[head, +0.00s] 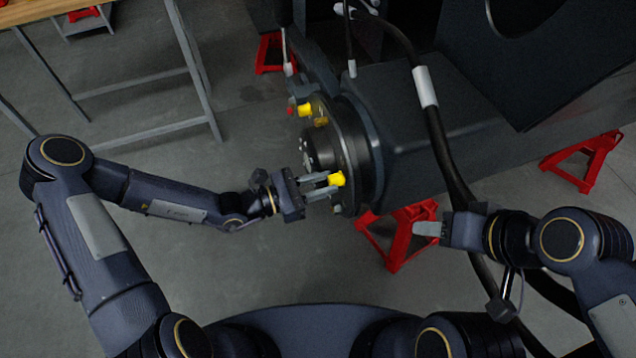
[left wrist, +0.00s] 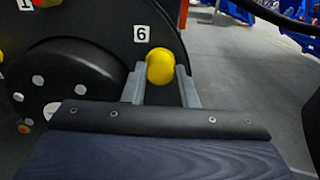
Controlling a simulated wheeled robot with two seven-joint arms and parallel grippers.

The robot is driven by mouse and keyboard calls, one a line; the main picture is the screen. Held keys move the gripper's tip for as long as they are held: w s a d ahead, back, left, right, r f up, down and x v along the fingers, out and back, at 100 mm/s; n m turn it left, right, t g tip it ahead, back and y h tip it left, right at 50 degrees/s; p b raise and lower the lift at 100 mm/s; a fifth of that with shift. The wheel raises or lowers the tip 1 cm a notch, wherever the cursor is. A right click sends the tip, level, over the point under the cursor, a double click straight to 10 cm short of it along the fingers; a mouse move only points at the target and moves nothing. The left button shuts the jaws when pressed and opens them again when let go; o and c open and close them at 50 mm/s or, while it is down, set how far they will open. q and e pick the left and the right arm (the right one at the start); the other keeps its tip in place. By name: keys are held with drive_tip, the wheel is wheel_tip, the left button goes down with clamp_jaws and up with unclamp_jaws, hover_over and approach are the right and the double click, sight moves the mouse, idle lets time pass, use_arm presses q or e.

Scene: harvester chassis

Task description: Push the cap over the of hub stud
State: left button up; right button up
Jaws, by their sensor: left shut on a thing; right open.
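A yellow cap (head: 336,179) is between the fingertips of my left gripper (head: 322,187), at the face of the dark round hub (head: 349,150). In the left wrist view the cap (left wrist: 160,66) sits between the two grey fingers, just below a label "6" on the hub flange (left wrist: 110,30). The stud behind the cap is hidden, so I cannot tell how far the cap is over it. Other yellow caps (head: 304,109) show higher on the hub, near a red one (head: 291,110). My right gripper (head: 428,229) is open and empty, right of the hub.
Red jack stands (head: 401,232) stand under the dark chassis (head: 480,120). A thick black cable (head: 440,140) hangs in front of the chassis. A table (head: 120,85) is at the upper left.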

use_arm(q)
drive_tip(key=shift+w+d, duration=0.1)
drive_tip(key=shift+d, duration=0.2)
drive_tip(key=o, duration=0.8)
drive_tip(key=shift+o, duration=0.2)
drive_tip(key=shift+a, duration=0.1)
drive_tip(key=shift+p+v, duration=0.5)
drive_tip(key=shift+v, duration=1.95)
